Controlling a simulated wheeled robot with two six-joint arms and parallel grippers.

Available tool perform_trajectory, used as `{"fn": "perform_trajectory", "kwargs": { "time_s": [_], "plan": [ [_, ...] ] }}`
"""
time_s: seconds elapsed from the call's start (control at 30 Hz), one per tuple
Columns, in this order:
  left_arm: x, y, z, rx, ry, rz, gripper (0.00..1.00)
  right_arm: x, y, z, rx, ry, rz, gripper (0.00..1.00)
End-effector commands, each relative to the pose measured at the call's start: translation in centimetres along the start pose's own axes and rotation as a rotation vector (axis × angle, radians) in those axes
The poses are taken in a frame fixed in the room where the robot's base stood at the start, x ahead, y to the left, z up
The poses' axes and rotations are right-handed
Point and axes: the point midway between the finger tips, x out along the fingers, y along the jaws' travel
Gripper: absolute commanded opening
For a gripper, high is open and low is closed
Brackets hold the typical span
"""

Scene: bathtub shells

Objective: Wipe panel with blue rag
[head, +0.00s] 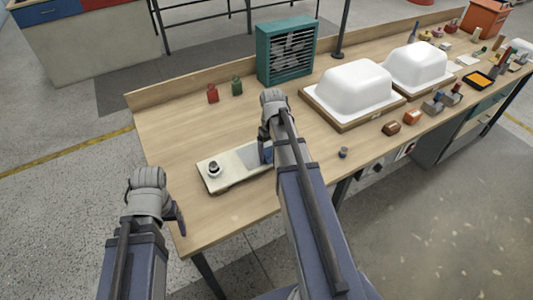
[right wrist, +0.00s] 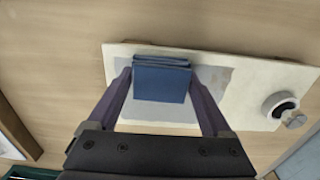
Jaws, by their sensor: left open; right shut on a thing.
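The panel (head: 236,170) is a flat off-white board on the wooden table, with a round metal fitting (head: 214,169) at its left end. In the right wrist view the panel (right wrist: 250,75) has a greyish patch under the rag and the round fitting (right wrist: 281,104) at its right. My right gripper (right wrist: 160,92) is shut on the folded blue rag (right wrist: 161,82), over that patch; I cannot tell whether the rag touches it. In the head view my right gripper (head: 266,148) hides part of the panel and the rag. My left gripper (head: 178,215) is open and empty beside the table's left front corner.
Two white tub shells (head: 352,88) sit on wooden bases at right. A small dark knob (head: 343,152) is near the front edge. Table left of the panel is clear.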

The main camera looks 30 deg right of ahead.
Motion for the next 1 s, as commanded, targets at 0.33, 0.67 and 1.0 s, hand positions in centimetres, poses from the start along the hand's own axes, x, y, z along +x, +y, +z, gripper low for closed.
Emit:
{"fn": "perform_trajectory", "kwargs": {
  "time_s": [0.33, 0.67, 1.0],
  "plan": [
    [0.3, 0.0, 0.0, 0.000, 0.000, 0.000, 0.87, 0.3, 0.0, 0.0, -0.001, 0.000, -0.001, 0.39],
    [0.2, 0.0, 0.0, 0.000, 0.000, 0.000, 0.87, 0.2, -2.1, 0.1, -0.004, -0.001, -0.004, 0.39],
    [0.1, 0.0, 0.0, 0.000, 0.000, 0.000, 0.87, 0.1, -3.7, 0.0, -0.001, -0.001, -0.003, 0.39]
  ]
}}
